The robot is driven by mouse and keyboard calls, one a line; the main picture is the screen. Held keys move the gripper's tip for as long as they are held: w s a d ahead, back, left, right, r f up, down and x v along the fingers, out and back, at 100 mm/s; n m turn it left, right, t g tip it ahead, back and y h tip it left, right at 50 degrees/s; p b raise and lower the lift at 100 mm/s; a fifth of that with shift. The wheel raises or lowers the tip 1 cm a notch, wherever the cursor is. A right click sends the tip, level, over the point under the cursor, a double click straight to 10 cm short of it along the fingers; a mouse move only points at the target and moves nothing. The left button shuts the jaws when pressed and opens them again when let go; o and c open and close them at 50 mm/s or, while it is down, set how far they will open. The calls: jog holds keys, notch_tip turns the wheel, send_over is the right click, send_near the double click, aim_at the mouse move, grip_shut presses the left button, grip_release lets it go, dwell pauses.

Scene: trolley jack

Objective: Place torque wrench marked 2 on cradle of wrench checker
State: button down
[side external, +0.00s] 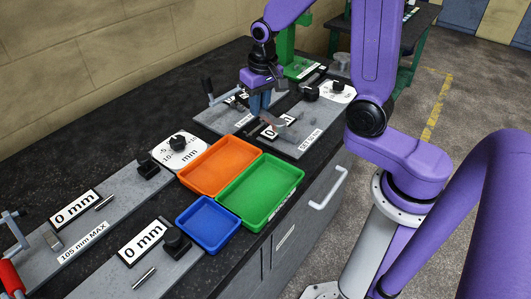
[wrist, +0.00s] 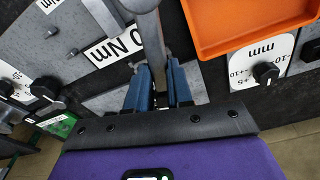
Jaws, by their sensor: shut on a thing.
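My gripper (wrist: 163,78) points down with its blue fingers shut on a grey metal bar, the torque wrench (wrist: 150,35), which runs up between them in the wrist view. No number 2 shows on it. In the side view my gripper (side external: 261,108) is over the far end of the bench, and the wrench is mostly hidden there. The wrench checker (wrist: 75,75) is a grey plate with a white "0 Nm" display (wrist: 115,45), partly covered by the wrench. Small grey posts (wrist: 50,32) stand on the plate; I cannot tell whether they form the cradle.
Orange (side external: 220,166), green (side external: 262,190) and blue (side external: 208,222) trays sit mid-bench. A white dial marked mm (side external: 180,148) stands beside the orange tray. Two "0 mm" gauge plates (side external: 95,225) lie at the near end. Another dial (side external: 335,91) is near the far end.

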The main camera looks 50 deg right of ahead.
jog(key=w+n, duration=0.1)
jog(key=f+n, duration=0.1)
jog(key=shift+w+a+n, duration=0.3)
jog(key=shift+w+n, duration=0.05)
jog(key=shift+n, duration=0.05)
jog(key=shift+s+d+r+m, duration=0.15)
jog(key=shift+s+r+m, duration=0.25)
jog(key=shift+m, duration=0.3)
jog(key=s+d+r+m, duration=0.2)
jog(key=s+m, duration=0.3)
jog(key=m, duration=0.3)
jog(key=s+d+r+m+g+h, duration=0.1)
jog(key=s+r+m, duration=0.1)
jog(key=s+m, duration=0.3)
jog(key=shift+s+d+r+m, duration=0.15)
jog(key=shift+d+r+m, duration=0.2)
jog(key=shift+m, duration=1.35)
jog(key=w+f, duration=0.3)
jog(key=w, duration=0.1)
jog(key=w+d+f, duration=0.1)
jog(key=w+f, duration=0.1)
jog(key=w, duration=0.2)
jog(key=w+f, duration=0.3)
jog(key=w, duration=0.2)
jog(key=shift+d+f, duration=0.35)
jog(key=f, duration=0.1)
jog(key=w+f, duration=0.1)
jog(key=f, duration=0.1)
jog(key=shift+d, duration=0.1)
jog(key=shift+f, duration=0.5)
